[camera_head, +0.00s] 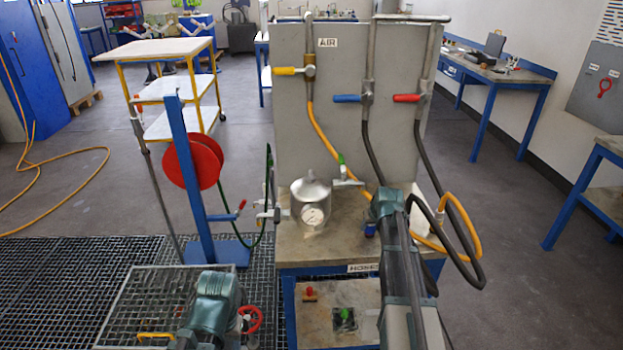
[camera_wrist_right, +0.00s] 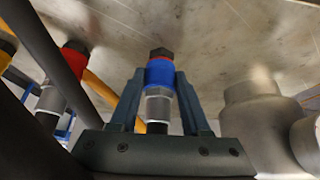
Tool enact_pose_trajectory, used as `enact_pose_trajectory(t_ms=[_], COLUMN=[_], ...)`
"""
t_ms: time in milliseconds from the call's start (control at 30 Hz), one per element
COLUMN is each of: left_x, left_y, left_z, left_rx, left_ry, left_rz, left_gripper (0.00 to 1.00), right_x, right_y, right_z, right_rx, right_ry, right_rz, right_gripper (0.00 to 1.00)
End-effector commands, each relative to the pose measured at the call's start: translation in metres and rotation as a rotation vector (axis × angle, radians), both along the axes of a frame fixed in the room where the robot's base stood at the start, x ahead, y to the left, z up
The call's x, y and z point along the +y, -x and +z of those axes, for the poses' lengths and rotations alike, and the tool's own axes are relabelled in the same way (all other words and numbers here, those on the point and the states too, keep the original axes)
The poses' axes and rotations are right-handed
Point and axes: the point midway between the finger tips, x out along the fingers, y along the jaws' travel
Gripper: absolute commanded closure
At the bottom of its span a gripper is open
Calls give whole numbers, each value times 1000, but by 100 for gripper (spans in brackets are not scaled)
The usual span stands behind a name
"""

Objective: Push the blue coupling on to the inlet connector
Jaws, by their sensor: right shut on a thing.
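My right gripper (camera_head: 375,218) is low over the bench top, to the right of the metal vessel. It is shut on the blue coupling (camera_wrist_right: 160,73), which sits between both fingers in the wrist view with a dark hex end and a grey metal collar. In the head view only a small bit of the blue coupling (camera_head: 370,229) shows below the gripper. The vessel (camera_head: 311,195) has a round gauge, and a green-handled valve (camera_head: 345,175) is at its right side. I cannot make out the inlet connector for certain. My left gripper (camera_head: 213,296) is low at the front, its fingers hidden.
A grey panel (camera_head: 345,60) stands behind the bench with yellow, blue and red valve handles. Dark and yellow hoses loop down around my right arm. A red-collared coupling (camera_wrist_right: 75,60) hangs at the left in the wrist view. A red reel (camera_head: 192,160) stands left.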

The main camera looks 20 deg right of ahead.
Motion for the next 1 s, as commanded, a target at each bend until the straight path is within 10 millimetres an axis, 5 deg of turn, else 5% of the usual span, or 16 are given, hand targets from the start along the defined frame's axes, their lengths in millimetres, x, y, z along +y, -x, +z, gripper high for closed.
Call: enact_pose_trajectory(t_ms=[1000], left_x=[0], left_y=[0], left_z=[44], left_rx=[0], left_ry=[0], left_rz=[0], left_gripper=[50], right_x=[0], right_y=[0], right_z=[44], right_rx=[0], right_ry=[0], right_rz=[0], right_gripper=[100])
